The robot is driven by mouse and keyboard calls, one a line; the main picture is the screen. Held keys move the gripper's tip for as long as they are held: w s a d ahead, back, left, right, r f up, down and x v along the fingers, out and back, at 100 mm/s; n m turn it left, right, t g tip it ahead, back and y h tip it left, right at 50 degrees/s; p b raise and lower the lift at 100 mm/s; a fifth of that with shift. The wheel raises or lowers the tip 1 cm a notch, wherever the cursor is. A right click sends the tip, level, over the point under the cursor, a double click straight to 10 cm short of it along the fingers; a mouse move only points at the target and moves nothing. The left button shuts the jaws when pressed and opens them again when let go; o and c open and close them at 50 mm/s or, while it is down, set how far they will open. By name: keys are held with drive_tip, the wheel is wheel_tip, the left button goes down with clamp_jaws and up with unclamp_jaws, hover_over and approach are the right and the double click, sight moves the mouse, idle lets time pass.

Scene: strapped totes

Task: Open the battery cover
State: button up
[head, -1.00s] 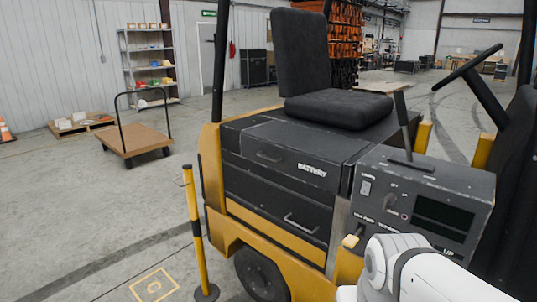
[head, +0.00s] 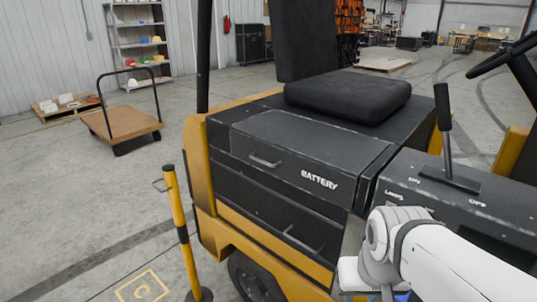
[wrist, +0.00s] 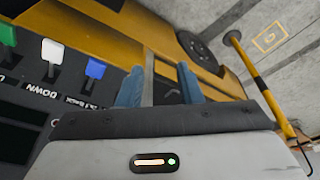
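The battery cover (head: 300,150) is a black panel labelled BATTERY on the side of a yellow and black vehicle, below the seat. It is shut, with a bar handle (head: 265,162) at its upper left. My gripper is largely hidden in the head view, low in front of the vehicle. In the wrist view my gripper (wrist: 160,88) is open, its two blue fingers apart with nothing held between them. It is apart from the battery cover's handle. Behind the fingers are yellow bodywork and a dark panel.
A second handle (head: 303,241) is on the lower black panel. A yellow and black post (head: 180,225) stands left of the vehicle. The control console (head: 440,195) with a lever is at right. White, green and blue levers (wrist: 52,50) show in the wrist view.

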drive_tip(key=w+m+t+b, duration=0.2)
drive_tip(key=w+t, duration=0.2)
drive_tip(key=w, duration=1.1)
drive_tip(key=m+t+y+b, duration=0.3)
drive_tip(key=t+y+b, duration=0.1)
drive_tip(key=t+y, duration=0.7)
approach(264, 162)
drive_tip(key=w+a, duration=0.1)
drive_tip(key=w, duration=0.2)
drive_tip(key=p+x, duration=0.1)
drive_tip(key=x, duration=0.6)
drive_tip(key=shift+w+a+r, duration=0.1)
drive_tip(key=shift+a+r, duration=0.1)
drive_tip(key=shift+a, duration=0.15)
clamp_jaws()
